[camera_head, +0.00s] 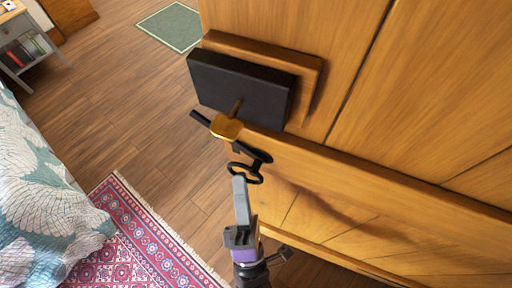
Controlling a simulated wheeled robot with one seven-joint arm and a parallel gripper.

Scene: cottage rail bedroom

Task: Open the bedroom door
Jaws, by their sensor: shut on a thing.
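The wooden bedroom door (345,40) fills the right side of the head view. A black lock box (235,85) sits on a raised wooden block on it. A gold knob-like piece (227,127) with a black bar stands out in front of the box. Below it is a black key (245,173) with a ring-shaped bow. My gripper (241,188) comes up from below, its grey fingers shut on the key at the ring. Whether the key's far end touches the lock cannot be told.
A bed with a leaf-patterned cover (45,190) stands at the left, and a red patterned rug (125,235) lies beside it. A small shelf (28,45) with books is at the upper left. A green mat (173,27) lies on the mostly clear wooden floor.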

